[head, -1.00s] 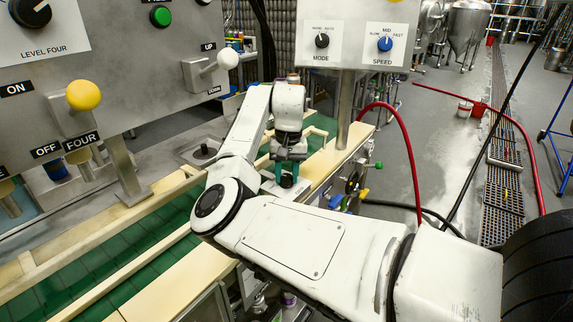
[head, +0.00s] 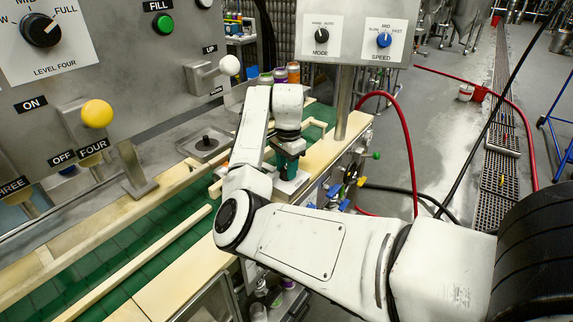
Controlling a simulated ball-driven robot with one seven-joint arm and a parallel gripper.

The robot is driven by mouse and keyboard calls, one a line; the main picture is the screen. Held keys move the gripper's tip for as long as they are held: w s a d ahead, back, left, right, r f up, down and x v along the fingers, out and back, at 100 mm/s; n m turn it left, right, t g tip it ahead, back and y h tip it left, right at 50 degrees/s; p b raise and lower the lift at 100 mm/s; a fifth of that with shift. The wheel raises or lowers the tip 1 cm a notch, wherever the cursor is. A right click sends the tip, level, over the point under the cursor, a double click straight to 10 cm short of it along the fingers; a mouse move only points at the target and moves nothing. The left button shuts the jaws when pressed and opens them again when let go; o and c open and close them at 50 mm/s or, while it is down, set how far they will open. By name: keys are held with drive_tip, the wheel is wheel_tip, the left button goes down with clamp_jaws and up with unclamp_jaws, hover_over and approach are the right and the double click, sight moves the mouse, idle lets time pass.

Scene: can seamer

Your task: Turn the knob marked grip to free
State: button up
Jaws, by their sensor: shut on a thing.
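My gripper (head: 288,172) is at the end of the white arm, pointing down at the conveyor's right edge beyond my elbow. It is small in the head view, and its fingertips are hard to make out. It is shut on a knob at a pale plate (head: 291,185). The knob is hidden by the gripper, and no grip or free marking can be read there.
A mode knob (head: 321,36) and a blue speed knob (head: 384,40) are on the raised panel. A yellow-ball lever (head: 97,114) and a white-ball lever (head: 229,65) stick out at left. Coloured valves and a red hose (head: 407,150) are right of the conveyor.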

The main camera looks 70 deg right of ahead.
drive_tip(key=shift+m, duration=0.6)
drive_tip(key=o, duration=1)
drive_tip(key=shift+o, duration=0.2)
drive_tip(key=shift+r, duration=0.1)
wheel_tip(320, 180, up, 11)
drive_tip(key=shift+s+f+b, duration=0.15)
drive_tip(key=shift+f+b, duration=0.05)
drive_tip(key=shift+b, duration=0.15)
drive_tip(key=shift+a, duration=0.1)
